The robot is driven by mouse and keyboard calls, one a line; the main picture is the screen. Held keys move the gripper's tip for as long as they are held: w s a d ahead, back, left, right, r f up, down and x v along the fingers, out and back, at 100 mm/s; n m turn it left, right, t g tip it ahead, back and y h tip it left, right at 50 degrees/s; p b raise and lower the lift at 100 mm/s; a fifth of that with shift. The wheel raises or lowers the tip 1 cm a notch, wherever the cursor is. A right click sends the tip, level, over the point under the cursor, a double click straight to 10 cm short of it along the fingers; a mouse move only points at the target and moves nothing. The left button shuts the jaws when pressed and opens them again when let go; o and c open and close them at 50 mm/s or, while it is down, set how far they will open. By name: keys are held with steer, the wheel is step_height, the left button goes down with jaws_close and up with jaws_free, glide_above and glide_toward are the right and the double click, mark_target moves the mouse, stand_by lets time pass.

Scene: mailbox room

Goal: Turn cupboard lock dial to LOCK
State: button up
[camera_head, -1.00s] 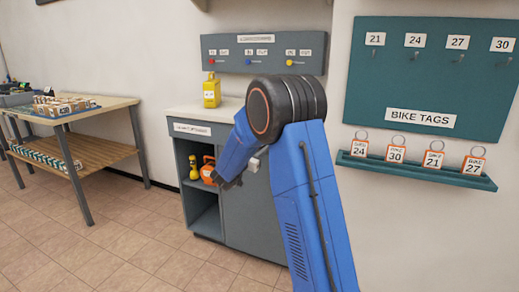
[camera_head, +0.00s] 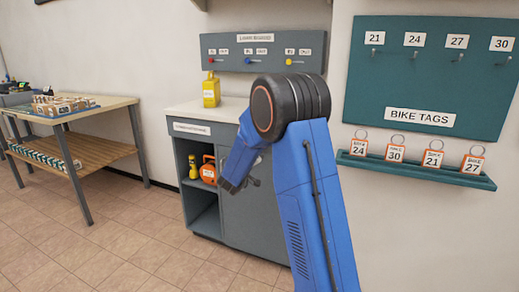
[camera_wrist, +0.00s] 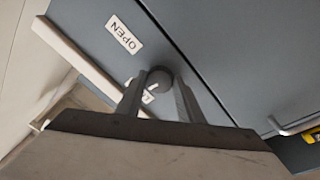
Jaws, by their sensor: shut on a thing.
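The grey cupboard (camera_head: 255,222) stands against the wall, partly behind my arm in the head view. In the wrist view, its dial (camera_wrist: 160,77) is a round dark grey knob on the cupboard front. My gripper (camera_wrist: 160,86) has one finger on each side of the dial and is shut on it. A white label reading OPEN (camera_wrist: 124,34) is beside the dial. Another white label (camera_wrist: 148,98) is mostly hidden behind the dial and a finger, so I cannot read it. In the head view, the dial is hidden or too small to make out.
A metal handle (camera_wrist: 298,125) is on the cupboard front. Open shelves on the left hold an orange object (camera_head: 208,170) and a yellow bottle (camera_head: 193,167). A yellow container (camera_head: 211,90) stands on top. A wooden table (camera_head: 110,103) is at left; a bike-tag board (camera_head: 430,75) is at right.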

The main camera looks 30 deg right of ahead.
steer(key=shift+f+n, duration=0.1)
steer(key=shift+n, duration=0.6)
steer(key=o, duration=1.1)
steer(key=shift+c, duration=0.2)
steer(key=v, duration=1.7)
steer(key=shift+s, duration=0.25)
steer(key=shift+a, duration=0.1)
